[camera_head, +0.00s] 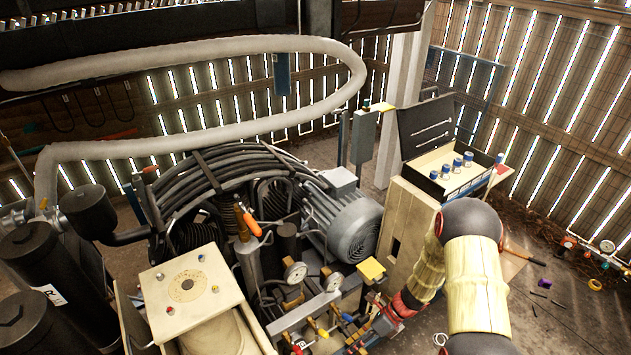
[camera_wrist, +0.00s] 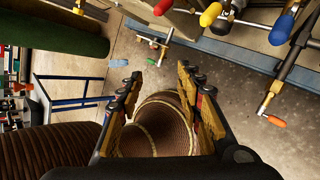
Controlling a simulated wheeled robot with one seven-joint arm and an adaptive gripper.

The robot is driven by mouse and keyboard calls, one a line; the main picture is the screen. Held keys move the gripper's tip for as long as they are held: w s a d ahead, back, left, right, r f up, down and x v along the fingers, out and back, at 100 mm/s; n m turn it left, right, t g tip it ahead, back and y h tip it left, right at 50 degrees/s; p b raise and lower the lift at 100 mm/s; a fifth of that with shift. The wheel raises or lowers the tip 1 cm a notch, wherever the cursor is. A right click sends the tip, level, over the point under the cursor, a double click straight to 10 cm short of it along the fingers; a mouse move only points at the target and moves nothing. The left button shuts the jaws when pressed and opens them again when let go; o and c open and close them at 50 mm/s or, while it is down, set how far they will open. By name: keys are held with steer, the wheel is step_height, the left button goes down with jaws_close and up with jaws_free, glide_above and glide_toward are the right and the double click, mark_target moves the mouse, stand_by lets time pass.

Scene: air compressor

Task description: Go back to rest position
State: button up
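My gripper (camera_wrist: 157,80) shows in the wrist view with its two yellow-and-black fingers spread apart. Nothing is clearly held between the fingertips. A brown ribbed round part (camera_wrist: 165,118) shows in the gap between the fingers; I cannot tell how far beyond them it lies. In the head view my arm bends down from the right, and its red wrist end is low, close to the compressor's gauges and valves. The fingers are hard to make out there.
The compressor has gauges (camera_head: 295,272), a yellow-tagged box (camera_head: 371,270) and a grey motor (camera_head: 345,222) near my wrist. A cream cabinet with an open case (camera_head: 455,172) stands behind my arm. Floor (camera_head: 565,310) at the right holds scattered small tools.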

steer(key=s+d+r+n+t+h, duration=0.2)
steer(key=s+r+n, duration=0.4)
steer(key=r, duration=1)
steer(key=s+d+r+n+t+h, duration=0.2)
steer(key=s+r+n, duration=0.4)
steer(key=r+n, duration=0.5)
steer(key=s+d+r+n+t+h, duration=0.3)
steer(key=r+n, duration=0.5)
steer(key=r, duration=1.3)
steer(key=s+t+h, duration=0.1)
steer(key=s, duration=0.1)
steer(key=shift+s+r, duration=0.25)
steer(key=shift+s, duration=0.15)
steer(key=shift+c, duration=0.8)
steer(key=shift+a, duration=0.15)
